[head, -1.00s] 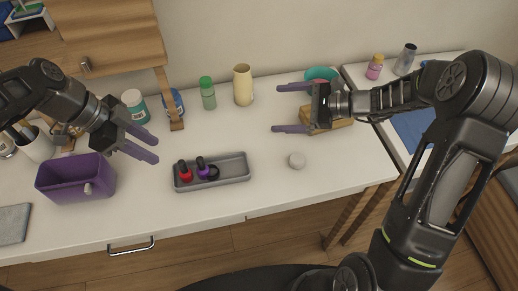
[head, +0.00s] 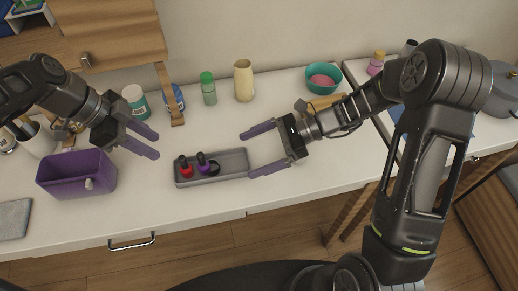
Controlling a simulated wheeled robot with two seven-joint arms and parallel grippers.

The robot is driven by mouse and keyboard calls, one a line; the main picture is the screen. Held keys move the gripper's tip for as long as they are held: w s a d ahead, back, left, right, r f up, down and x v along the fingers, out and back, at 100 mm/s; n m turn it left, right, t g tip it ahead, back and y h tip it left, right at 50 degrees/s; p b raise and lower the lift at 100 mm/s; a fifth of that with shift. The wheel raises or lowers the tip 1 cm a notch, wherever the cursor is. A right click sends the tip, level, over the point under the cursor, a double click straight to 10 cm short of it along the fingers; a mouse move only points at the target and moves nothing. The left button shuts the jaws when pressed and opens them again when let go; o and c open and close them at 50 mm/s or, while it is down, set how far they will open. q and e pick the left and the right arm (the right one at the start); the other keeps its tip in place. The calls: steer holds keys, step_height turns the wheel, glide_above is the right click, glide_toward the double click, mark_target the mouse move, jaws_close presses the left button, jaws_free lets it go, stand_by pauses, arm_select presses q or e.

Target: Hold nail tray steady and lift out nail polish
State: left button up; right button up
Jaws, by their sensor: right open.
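The grey nail tray (head: 229,169) lies on the white counter in the middle of the head view. A red nail polish bottle (head: 185,170) and a purple nail polish bottle (head: 203,163) stand in its left part, with a small dark round item (head: 214,168) beside the purple one. My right gripper (head: 246,155) is open, its fingers pointing left at the tray's right end with nothing visible between them. I cannot tell whether it touches the tray. My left gripper (head: 156,145) is open and empty, above the counter to the left of the tray.
A purple bin (head: 70,178) stands left of the tray. Along the back are a green-capped bottle (head: 208,90), a cream vase (head: 243,80) and a teal bowl (head: 324,77). A wooden block (head: 325,101) sits behind my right gripper. The counter in front of the tray is clear.

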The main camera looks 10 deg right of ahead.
mark_target(214, 169)
steer(key=x, duration=0.6)
steer(key=shift+a+f, duration=0.15)
steer(key=shift+a, duration=0.1)
steer(key=shift+c, duration=0.2)
arm_select(q)
steer(key=shift+o, duration=0.2)
arm_select(e)
steer(key=c, duration=1.5)
arm_select(q)
steer(key=shift+o, duration=0.4)
steer(key=d+r+m+y, duration=0.1)
steer(key=d+m, duration=0.2)
steer(key=d, duration=0.5)
steer(key=shift+s+r+g+y, duration=0.35)
steer(key=shift+s+g+y, duration=0.05)
steer(key=shift+s, duration=0.05)
steer(key=a+r+n+y, duration=0.1)
steer(key=y, duration=0.1)
steer(key=w+a+n+y, duration=0.1)
steer(key=y, duration=0.1)
steer(key=shift+w+a+r+n+t, duration=0.1)
steer(key=shift+a+r+n+t, duration=0.1)
steer(key=shift+r+n+t, duration=0.15)
